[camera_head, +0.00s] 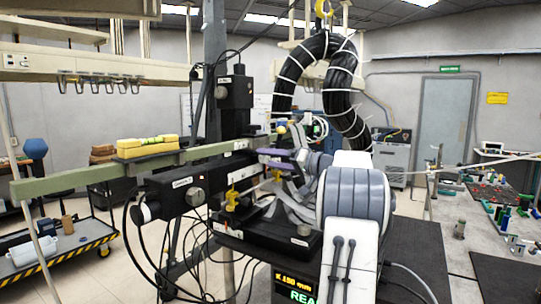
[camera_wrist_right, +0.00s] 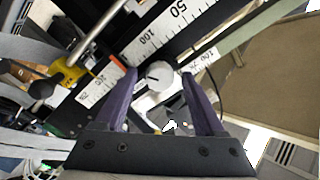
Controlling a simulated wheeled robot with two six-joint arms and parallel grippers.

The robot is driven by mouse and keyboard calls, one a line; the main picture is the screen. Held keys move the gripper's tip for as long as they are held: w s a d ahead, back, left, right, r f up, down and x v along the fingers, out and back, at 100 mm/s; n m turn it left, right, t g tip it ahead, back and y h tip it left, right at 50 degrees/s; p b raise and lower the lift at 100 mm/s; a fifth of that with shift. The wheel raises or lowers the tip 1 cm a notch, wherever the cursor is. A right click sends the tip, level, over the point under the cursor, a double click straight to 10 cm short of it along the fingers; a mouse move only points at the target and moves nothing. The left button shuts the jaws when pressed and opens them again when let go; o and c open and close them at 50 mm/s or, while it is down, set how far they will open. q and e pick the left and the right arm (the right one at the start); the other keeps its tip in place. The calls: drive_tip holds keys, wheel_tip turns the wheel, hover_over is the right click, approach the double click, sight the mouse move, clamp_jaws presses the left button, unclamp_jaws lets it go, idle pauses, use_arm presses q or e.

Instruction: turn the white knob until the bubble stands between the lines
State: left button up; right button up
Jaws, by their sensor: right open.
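The yellow level (camera_head: 148,146) lies on the long green beam (camera_head: 60,184) in the head view. Its vial is greenish; the bubble and lines are too small to read. My right gripper (camera_wrist_right: 158,76) is open, with its two purple fingers on either side of a round white knob (camera_wrist_right: 159,77) with a dark mark. I cannot tell whether the fingers touch the knob. In the head view my right gripper (camera_head: 266,154) is at the right end of the beam, and I cannot make out the knob between its fingers. My left gripper is not in view.
Black stage housings (camera_head: 176,194) with hanging cables stand beside my arm. A scale strip (camera_wrist_right: 165,25) and a yellow clamp (camera_wrist_right: 72,74) are near the fingers. A display (camera_head: 297,284) is low in front. A cluttered bench (camera_head: 460,235) stands right, a trolley (camera_head: 65,262) left.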

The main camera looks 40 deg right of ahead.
clamp_jaws()
drive_tip(key=shift+f+m, duration=0.1)
drive_tip(key=shift+m, duration=0.2)
drive_tip(key=shift+m+b, duration=0.55)
drive_tip(key=shift+m, duration=0.35)
drive_tip(key=m, duration=0.2)
drive_tip(key=shift+m, duration=0.3)
drive_tip(key=m, duration=0.2)
drive_tip(key=shift+m, duration=2)
